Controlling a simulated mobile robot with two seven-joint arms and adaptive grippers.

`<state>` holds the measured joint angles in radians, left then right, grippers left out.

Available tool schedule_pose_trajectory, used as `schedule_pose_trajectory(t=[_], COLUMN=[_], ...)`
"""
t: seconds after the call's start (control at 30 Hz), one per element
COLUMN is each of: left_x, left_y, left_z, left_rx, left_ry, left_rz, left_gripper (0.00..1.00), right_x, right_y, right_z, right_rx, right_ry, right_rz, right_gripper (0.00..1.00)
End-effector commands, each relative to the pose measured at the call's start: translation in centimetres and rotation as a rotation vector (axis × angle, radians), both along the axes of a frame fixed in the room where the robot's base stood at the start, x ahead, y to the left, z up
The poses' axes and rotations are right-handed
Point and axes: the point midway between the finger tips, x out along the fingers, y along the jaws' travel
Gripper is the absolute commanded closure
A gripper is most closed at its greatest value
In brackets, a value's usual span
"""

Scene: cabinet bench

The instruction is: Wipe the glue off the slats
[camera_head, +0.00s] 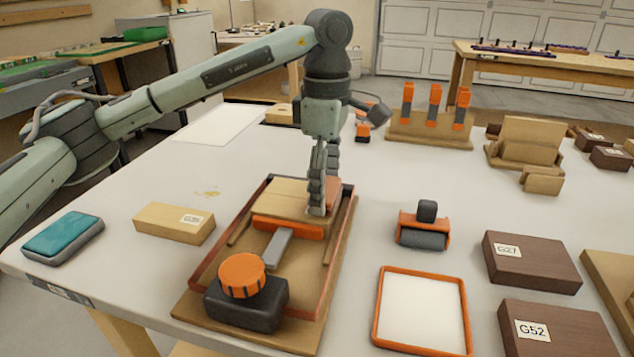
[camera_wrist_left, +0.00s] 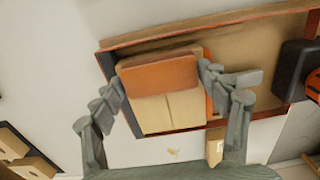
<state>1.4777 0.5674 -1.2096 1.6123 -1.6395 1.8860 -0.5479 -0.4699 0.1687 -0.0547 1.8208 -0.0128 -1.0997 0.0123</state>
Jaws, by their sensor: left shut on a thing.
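Two pale wooden slats (camera_head: 280,198) lie side by side in a clamping frame (camera_head: 338,245); they also show in the wrist view (camera_wrist_left: 168,113). My left gripper (camera_head: 318,208) points down at their far right end. Its fingers (camera_wrist_left: 160,85) are shut on an orange-brown block (camera_wrist_left: 157,76), which lies across the slats' end. In the head view the block (camera_head: 333,190) is partly hidden behind the fingers. I cannot make out glue on the slats. The clamp's orange bar (camera_head: 287,228) is at the slats' near edge. My right gripper is not in view.
A black clamp body with an orange knob (camera_head: 242,273) stands at the frame's near end. A teal pad (camera_head: 64,233) and a labelled pale block (camera_head: 174,222) lie left. A roller (camera_head: 422,230), an orange-rimmed tray (camera_head: 464,318) and dark blocks (camera_head: 532,262) stand right.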

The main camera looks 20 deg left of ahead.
Motion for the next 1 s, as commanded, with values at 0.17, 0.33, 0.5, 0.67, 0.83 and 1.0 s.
schedule_pose_trajectory(t=[0.17,0.33,0.5,0.67,0.83,1.0], left_x=[0.0,0.0,0.0,0.0,0.0,0.0], left_y=[-0.6,-0.6,-0.3,0.5,1.5,1.8], left_z=[-0.1,-0.1,-0.1,-0.1,0.0,0.0], left_rx=[0.000,0.000,0.001,0.001,0.001,0.001], left_ry=[0.000,0.001,0.001,0.001,0.000,0.000], left_rz=[-0.001,-0.001,0.000,0.002,0.001,0.000], left_gripper=[0.48,0.48,0.48,0.48,0.48,0.48], right_x=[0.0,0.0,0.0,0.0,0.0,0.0], right_y=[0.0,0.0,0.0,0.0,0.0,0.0], right_z=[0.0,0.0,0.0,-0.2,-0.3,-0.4], right_rx=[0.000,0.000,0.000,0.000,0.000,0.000], right_ry=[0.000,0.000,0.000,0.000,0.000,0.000], right_rz=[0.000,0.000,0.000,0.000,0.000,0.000], right_gripper=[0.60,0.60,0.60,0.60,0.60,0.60])
